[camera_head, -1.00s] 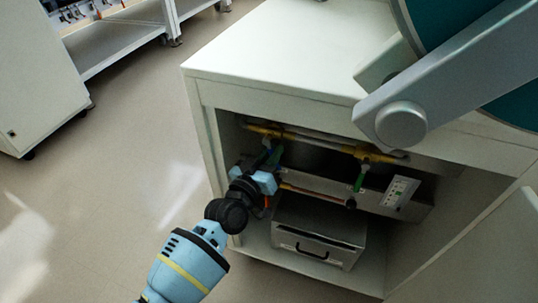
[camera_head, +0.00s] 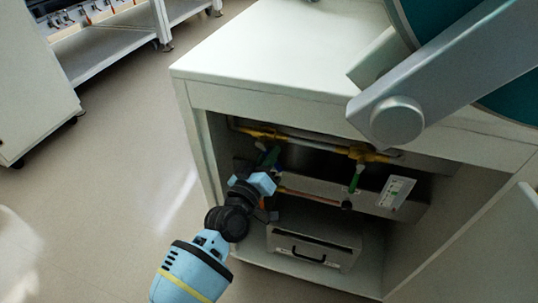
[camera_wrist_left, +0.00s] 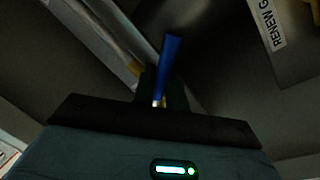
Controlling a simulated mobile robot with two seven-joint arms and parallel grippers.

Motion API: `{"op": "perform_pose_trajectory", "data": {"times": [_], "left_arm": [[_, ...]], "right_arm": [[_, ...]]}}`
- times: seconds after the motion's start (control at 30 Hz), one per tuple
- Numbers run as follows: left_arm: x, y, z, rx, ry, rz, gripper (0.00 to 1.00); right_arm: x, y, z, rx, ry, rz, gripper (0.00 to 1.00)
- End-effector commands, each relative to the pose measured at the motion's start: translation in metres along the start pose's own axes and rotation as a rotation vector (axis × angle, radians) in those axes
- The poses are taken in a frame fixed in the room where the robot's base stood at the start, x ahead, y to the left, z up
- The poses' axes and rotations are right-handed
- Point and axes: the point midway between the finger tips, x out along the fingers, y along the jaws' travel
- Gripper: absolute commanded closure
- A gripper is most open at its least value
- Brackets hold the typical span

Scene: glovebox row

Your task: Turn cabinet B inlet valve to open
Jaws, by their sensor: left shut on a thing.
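In the head view an open white cabinet (camera_head: 300,85) holds a pipe run with two brass valves. The left valve (camera_head: 262,133) is partly hidden by my left gripper (camera_head: 268,160). The right valve (camera_head: 362,153) has a green lever (camera_head: 355,178) hanging down. My left gripper reaches into the cabinet from the lower left and is shut at the left valve's lever. In the left wrist view a blue lever (camera_wrist_left: 171,62) stands up from between the fingers, its base hidden. I cannot read which cabinet or valve this is. My right gripper is not in view.
A grey case with a black handle (camera_head: 295,252) stands on the cabinet floor below the pipes. A label plate (camera_head: 395,191) sits right of the right valve. An open door (camera_head: 490,255) is at the lower right. Floor (camera_head: 110,160) is clear at the left.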

Motion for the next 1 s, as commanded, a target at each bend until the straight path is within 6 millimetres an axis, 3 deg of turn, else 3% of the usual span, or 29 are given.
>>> {"op": "perform_pose_trajectory", "data": {"times": [0.03,0.17,0.5,1.0], "left_arm": [[-0.001,0.000,0.002,0.000,-0.003,-0.001,0.85],[-0.001,0.000,0.001,0.000,-0.003,-0.001,0.70],[-0.004,-0.001,0.001,0.001,-0.002,-0.001,0.70],[-0.071,0.000,0.000,0.002,-0.002,-0.001,0.70]], "right_arm": [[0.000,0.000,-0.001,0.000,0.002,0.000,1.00],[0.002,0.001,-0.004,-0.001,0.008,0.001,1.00],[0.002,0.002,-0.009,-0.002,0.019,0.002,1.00],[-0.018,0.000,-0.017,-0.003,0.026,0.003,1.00]]}}
